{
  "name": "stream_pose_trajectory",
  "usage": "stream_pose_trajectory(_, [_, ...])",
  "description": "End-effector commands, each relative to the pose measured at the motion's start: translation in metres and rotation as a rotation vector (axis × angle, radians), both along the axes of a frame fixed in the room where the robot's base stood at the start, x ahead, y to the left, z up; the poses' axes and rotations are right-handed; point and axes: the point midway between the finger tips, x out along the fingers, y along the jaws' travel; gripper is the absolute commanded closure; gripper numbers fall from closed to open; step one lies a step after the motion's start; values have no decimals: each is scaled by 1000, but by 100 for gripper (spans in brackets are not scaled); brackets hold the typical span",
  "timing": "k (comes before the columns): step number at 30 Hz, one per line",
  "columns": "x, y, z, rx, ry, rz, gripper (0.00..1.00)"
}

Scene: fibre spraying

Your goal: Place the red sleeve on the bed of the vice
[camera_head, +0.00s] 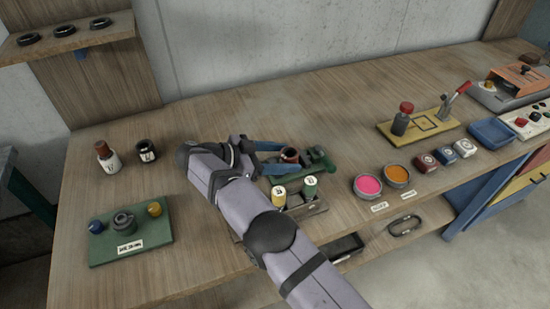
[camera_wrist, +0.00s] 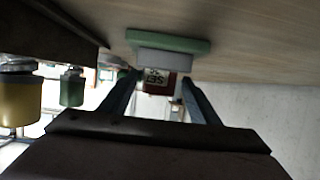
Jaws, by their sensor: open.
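The red sleeve (camera_head: 290,155), dark red with a pale label, appears at the green vice (camera_head: 322,162) in the head view. In the wrist view, which looks upside down, the red sleeve (camera_wrist: 171,86) meets the grey block of the green-based vice (camera_wrist: 168,44) and seems to rest upright on it. My gripper (camera_head: 284,166) is open around the sleeve. In the wrist view my gripper (camera_wrist: 160,85) has one finger on each side of it, with gaps visible. Part of the vice is hidden behind the sleeve and fingers.
Pink (camera_head: 367,186) and orange (camera_head: 397,176) tins are to the right. A green board (camera_head: 105,250) lies at the left. The bench behind the vice is clear.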

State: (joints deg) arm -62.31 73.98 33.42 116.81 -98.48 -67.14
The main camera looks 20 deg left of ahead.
Motion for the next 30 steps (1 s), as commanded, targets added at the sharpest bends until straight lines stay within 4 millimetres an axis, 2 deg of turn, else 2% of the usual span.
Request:
stream_pose_trajectory(6, [-13, 13, 8, 2, -2, 0, 44])
stream_pose_trajectory(18, [-24, 22, 13, 2, 1, -1, 44])
stream_pose_trajectory(26, [-24, 22, 14, 1, -1, -1, 44])
stream_pose_trajectory(30, [-8, 19, 24, 8, -37, 12, 44])
